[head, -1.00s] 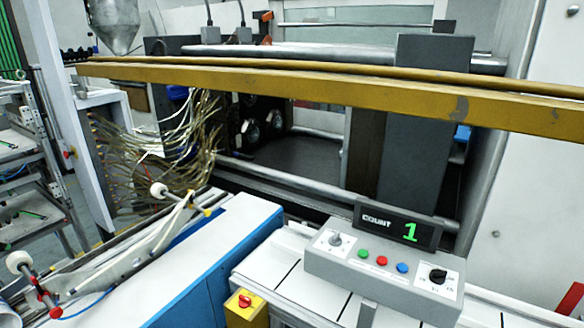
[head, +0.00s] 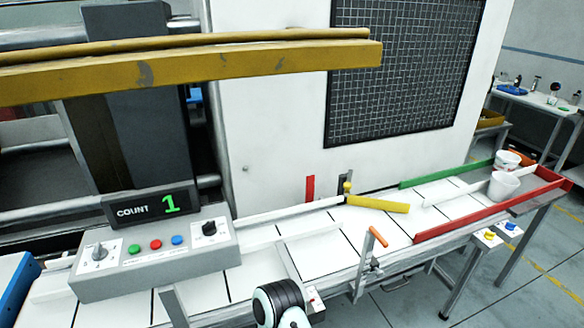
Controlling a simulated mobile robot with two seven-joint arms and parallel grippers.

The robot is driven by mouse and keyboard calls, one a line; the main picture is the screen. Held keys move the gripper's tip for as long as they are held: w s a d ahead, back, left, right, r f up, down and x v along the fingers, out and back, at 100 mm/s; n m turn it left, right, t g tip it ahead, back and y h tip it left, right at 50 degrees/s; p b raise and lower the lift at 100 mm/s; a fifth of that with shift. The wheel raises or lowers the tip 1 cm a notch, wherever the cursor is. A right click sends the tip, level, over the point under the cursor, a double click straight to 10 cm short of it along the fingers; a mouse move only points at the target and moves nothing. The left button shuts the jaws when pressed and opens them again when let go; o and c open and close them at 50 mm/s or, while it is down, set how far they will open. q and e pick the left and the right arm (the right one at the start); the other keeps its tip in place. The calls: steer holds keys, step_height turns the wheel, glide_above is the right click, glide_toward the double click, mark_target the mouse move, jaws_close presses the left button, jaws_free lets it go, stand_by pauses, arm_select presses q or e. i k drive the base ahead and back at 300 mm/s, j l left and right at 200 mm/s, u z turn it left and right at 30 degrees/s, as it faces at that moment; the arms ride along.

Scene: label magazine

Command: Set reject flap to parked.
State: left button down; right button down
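A yellow bar (head: 378,204), which looks like the reject flap, lies over the white conveyor (head: 330,240) in the head view. Its left end is beside a small post with a yellow knob (head: 347,187), and it slants a little toward the front on the right. Its right end is over the belt, apart from the red rail. An orange-handled lever (head: 378,237) stands tilted at the conveyor's near edge; I cannot tell whether it links to the flap. Neither gripper shows; only a black and white part of my arm is at the bottom.
A grey control box (head: 158,262) with a knob at each end and green, red and blue buttons stands at left, under a display (head: 150,208) reading COUNT 1. White cups (head: 503,184) stand at the far right between green (head: 445,173) and red (head: 480,217) rails. A yellow beam (head: 200,66) crosses above.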

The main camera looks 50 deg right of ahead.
mark_target(381, 204)
steer(key=z, duration=2.2)
steer(key=i+l+u, duration=0.1)
steer(key=l, duration=0.35)
steer(key=i+l+u, duration=0.15)
steer(key=l, duration=0.35)
